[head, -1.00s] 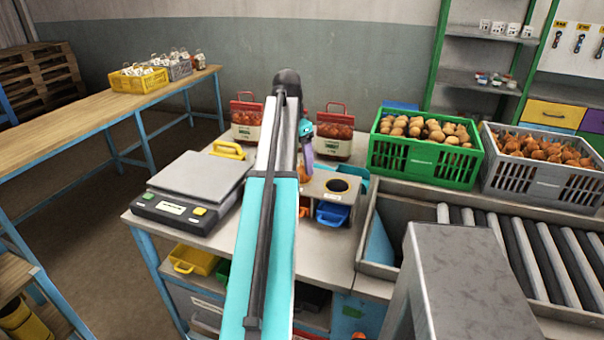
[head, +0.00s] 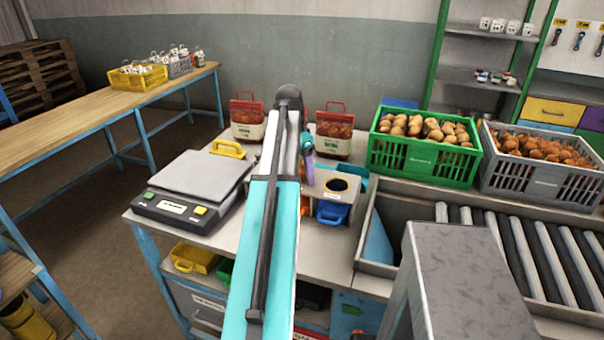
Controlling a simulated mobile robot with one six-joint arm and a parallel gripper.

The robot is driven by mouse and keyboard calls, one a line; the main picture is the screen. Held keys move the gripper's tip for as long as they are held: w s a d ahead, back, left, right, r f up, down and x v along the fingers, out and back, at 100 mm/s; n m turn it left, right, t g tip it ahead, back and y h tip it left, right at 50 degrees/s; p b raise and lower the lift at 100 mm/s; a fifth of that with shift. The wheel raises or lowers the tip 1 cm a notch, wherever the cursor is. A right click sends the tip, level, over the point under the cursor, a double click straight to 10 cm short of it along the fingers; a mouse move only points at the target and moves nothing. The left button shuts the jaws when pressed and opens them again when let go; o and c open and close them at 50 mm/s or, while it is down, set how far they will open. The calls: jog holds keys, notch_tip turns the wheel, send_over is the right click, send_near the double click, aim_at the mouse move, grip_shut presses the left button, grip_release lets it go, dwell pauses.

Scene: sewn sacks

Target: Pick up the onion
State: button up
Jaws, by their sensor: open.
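Several orange-brown onions (head: 540,146) lie heaped in the grey crate (head: 545,182) at the right back of the bench. I cannot make out a single loose onion on the bench; my raised arm covers part of its middle. My gripper (head: 308,146) shows only in part, as a small teal and purple piece beside the far end of my arm. It is open, above the back middle of the bench and well left of the grey crate. Its fingertips are mostly hidden.
A green crate of potatoes (head: 410,155) stands left of the grey crate. Two red-handled bags (head: 247,118) (head: 334,130) stand at the back. A scale (head: 195,185) is at left, a holed stand (head: 340,187) right of my arm, and a roller conveyor (head: 530,250) at right.

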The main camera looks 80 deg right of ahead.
jog(key=c, duration=1.3)
jog(key=shift+r+b, duration=0.65)
jog(key=shift+r, duration=1.15)
jog(key=shift+w+a+f, duration=0.1)
jog(key=shift+a, duration=0.35)
jog(key=w+a+r+b, duration=0.1)
jog(key=w+a+b, duration=0.1)
jog(key=a, duration=1.3)
jog(key=shift+w+r+b, duration=0.3)
jog(key=shift+w+b, duration=0.05)
jog(key=shift+b, duration=0.05)
jog(key=shift+d, duration=0.15)
